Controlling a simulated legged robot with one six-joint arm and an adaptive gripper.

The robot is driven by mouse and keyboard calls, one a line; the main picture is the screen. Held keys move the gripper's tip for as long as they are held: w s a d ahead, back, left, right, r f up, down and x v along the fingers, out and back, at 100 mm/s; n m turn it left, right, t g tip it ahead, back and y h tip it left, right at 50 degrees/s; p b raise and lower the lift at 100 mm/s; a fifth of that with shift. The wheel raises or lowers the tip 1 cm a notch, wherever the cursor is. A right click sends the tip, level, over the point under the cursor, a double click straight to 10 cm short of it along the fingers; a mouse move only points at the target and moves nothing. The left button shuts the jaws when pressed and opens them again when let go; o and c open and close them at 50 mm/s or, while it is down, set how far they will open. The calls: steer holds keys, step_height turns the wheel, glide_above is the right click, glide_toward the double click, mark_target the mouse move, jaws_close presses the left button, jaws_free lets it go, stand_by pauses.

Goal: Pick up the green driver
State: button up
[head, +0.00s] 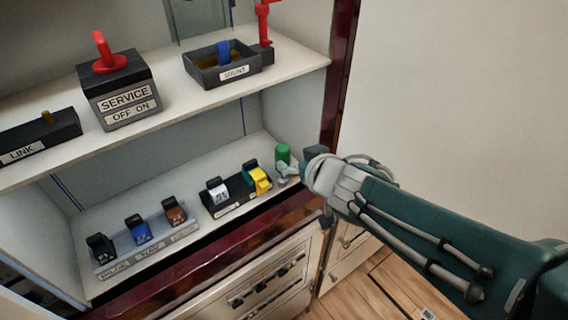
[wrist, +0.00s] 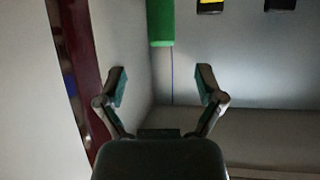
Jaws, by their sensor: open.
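The green driver (head: 283,153) shows as a green cylinder on the lower shelf, at its right end near the side wall. My gripper (head: 287,172) is close to it in the head view, and its fingers are small and partly hidden by my wrist there. In the wrist view the green driver (wrist: 160,22) runs down from the top edge, its upper part out of frame. My gripper (wrist: 163,84) is open and empty, its two fingertips apart below the driver's visible end. The driver lines up roughly with the gap and is not between the fingers.
Left of the driver is a breaker row (head: 234,202) with a yellow switch (head: 259,179); another row (head: 146,243) stands farther left. The upper shelf (head: 172,108) hangs above. The dark red cabinet post (wrist: 80,62) is close on the left in the wrist view.

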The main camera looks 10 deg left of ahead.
mark_target(286, 154)
steer(key=x, duration=0.3)
steer(key=shift+s+a, duration=0.1)
steer(key=shift+a, duration=0.3)
steer(key=shift+w+a+f, duration=0.15)
steer(key=shift+w+f, duration=0.35)
steer(key=shift+w, duration=0.05)
steer(key=x, duration=0.4)
steer(key=shift+r, duration=0.1)
jaws_close()
